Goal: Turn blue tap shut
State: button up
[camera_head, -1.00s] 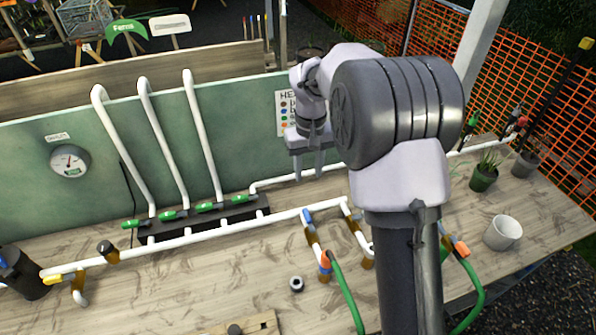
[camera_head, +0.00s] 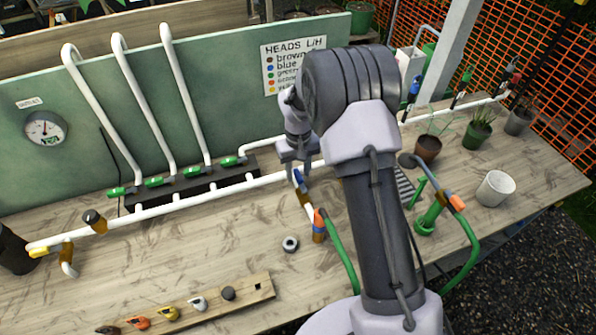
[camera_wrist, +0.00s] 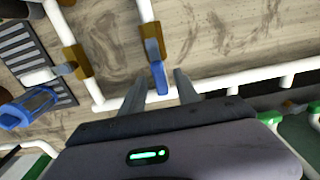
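The blue tap has a blue lever handle (camera_head: 299,180) on a brass body, on a branch off the long white pipe in the middle of the bench. In the wrist view the blue handle (camera_wrist: 157,76) points along its branch, roughly in line with it. My gripper (camera_head: 296,171) is just above the handle, pointing down. In the wrist view my gripper (camera_wrist: 160,80) is open, with one finger on each side of the handle's end. I see no clear contact, and how deep the fingers reach is hard to tell.
Green taps (camera_head: 194,171) line the black manifold behind left. A black-and-white ring (camera_head: 290,244) lies on the bench. A board of loose tap heads (camera_head: 198,303) is at the front. A white pot (camera_head: 495,188) stands right.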

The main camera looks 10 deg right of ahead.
jog(key=shift+c, duration=0.2)
grip_shut()
dwell(1.1)
